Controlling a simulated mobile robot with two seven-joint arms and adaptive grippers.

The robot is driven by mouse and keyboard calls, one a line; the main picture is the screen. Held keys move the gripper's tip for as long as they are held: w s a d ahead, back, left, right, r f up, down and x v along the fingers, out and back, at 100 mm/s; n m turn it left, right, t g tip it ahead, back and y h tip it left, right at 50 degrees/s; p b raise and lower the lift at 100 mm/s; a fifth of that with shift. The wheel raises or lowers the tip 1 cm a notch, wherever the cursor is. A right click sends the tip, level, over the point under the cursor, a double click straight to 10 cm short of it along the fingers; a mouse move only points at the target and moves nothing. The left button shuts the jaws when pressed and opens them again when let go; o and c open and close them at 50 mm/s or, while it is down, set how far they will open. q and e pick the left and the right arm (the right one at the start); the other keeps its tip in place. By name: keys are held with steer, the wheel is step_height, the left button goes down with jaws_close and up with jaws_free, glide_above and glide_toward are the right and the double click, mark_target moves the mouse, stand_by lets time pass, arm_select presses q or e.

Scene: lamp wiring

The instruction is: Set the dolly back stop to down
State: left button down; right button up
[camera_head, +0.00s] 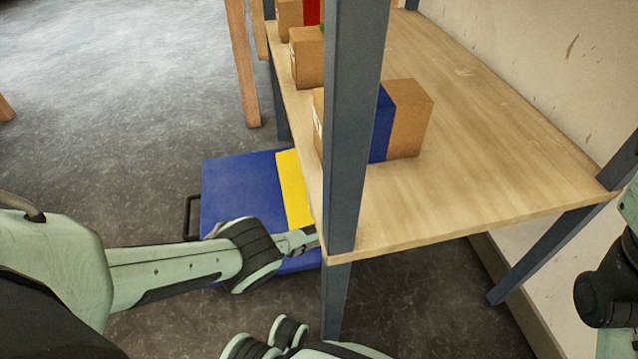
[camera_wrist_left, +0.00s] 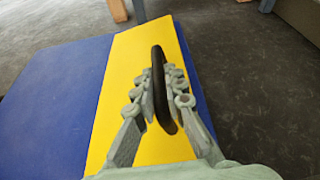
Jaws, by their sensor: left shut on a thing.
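The dolly (camera_head: 235,180) has a blue deck with a yellow band and sits on the floor, partly under the table. It also fills much of the left wrist view (camera_wrist_left: 55,100). In the left wrist view my left gripper (camera_wrist_left: 160,92) is shut on a black bar (camera_wrist_left: 159,62) standing above the yellow band. I take this bar for the back stop. Whether it is up or down is not clear.
A wooden table (camera_head: 490,150) with grey legs stands over the dolly's right side; its post (camera_head: 345,190) is close to my left gripper. A cardboard box with a blue band (camera_head: 405,115) and other boxes stand on it. Open floor (camera_head: 120,110) lies to the left.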

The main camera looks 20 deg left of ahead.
arm_select(q)
steer(key=shift+f, duration=0.2)
stand_by(0.3)
steer(key=c, duration=1.9)
jaws_free()
steer(key=shift+o, duration=0.2)
steer(key=shift+d+r, duration=0.1)
steer(key=shift+r, duration=0.1)
steer(key=shift+r, duration=4.85)
